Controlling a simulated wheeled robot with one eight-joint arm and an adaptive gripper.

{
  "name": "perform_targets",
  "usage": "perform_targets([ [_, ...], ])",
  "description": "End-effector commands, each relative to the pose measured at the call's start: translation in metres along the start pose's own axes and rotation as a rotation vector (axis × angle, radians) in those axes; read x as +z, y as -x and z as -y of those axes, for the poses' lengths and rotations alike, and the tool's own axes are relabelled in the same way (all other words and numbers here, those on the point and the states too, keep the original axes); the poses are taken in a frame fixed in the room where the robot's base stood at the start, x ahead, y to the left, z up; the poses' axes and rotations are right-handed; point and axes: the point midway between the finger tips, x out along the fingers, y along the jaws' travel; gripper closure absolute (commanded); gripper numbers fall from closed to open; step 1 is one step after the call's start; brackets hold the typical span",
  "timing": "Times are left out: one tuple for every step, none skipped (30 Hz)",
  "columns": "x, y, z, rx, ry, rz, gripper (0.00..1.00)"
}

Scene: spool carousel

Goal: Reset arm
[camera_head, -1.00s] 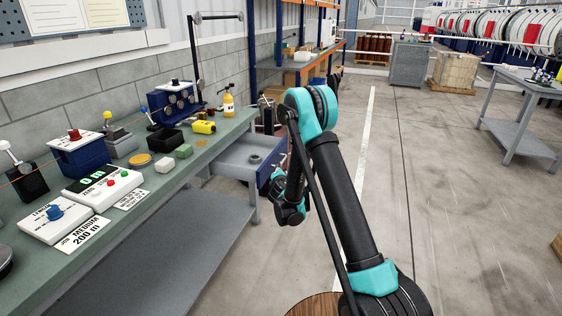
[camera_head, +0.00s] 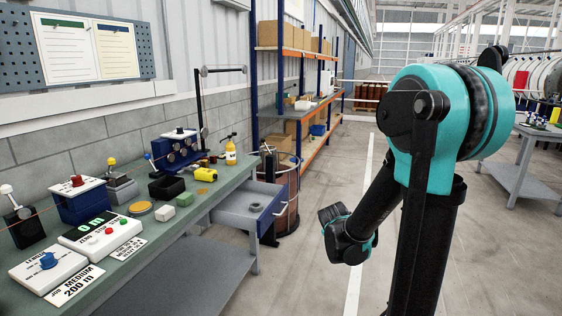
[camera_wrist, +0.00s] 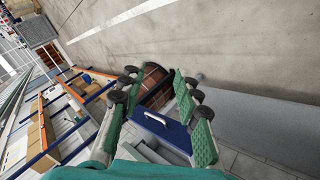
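My arm (camera_head: 428,170) stands tall on the right side of the head view, with its teal elbow high and near the camera. Its dark lower end (camera_head: 347,237) hangs in the air to the right of the workbench, clear of it. The fingers themselves are not distinct there. In the wrist view, my gripper (camera_wrist: 157,90) has its green fingers spread apart. Nothing is held between them. Beyond them show the open blue-fronted drawer (camera_wrist: 162,130) and a brown drum (camera_wrist: 153,84).
The drawer (camera_head: 250,207) stands open beside the drum (camera_head: 286,195). Shelving (camera_head: 300,110) is behind. Open floor lies right of the white line.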

Motion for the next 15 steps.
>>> perform_targets([
  [0.017, 0.013, 0.005, -0.027, -0.06, 0.02, 0.68],
  [0.026, 0.019, 0.009, -0.046, -0.101, 0.031, 0.68],
  [0.038, 0.028, 0.016, -0.071, -0.152, 0.048, 0.68],
  [0.047, 0.035, 0.021, -0.088, -0.189, 0.06, 0.68],
  [0.056, 0.041, 0.026, -0.106, -0.228, 0.073, 0.68],
  [0.067, 0.05, 0.033, -0.13, -0.279, 0.089, 0.68],
  [0.075, 0.057, 0.039, -0.149, -0.317, 0.102, 0.68],
  [0.084, 0.063, 0.046, -0.166, -0.353, 0.115, 0.68],
  [0.095, 0.071, 0.054, -0.19, -0.403, 0.133, 0.68],
  [0.102, 0.077, 0.061, -0.208, -0.44, 0.146, 0.68],
  [0.11, 0.083, 0.068, -0.224, -0.474, 0.158, 0.68],
  [0.119, 0.09, 0.077, -0.246, -0.517, 0.175, 0.68],
  [0.125, 0.095, 0.083, -0.261, -0.549, 0.186, 0.68],
  [0.131, 0.1, 0.089, -0.274, -0.576, 0.198, 0.68],
  [0.137, 0.105, 0.096, -0.291, -0.609, 0.211, 0.68],
])
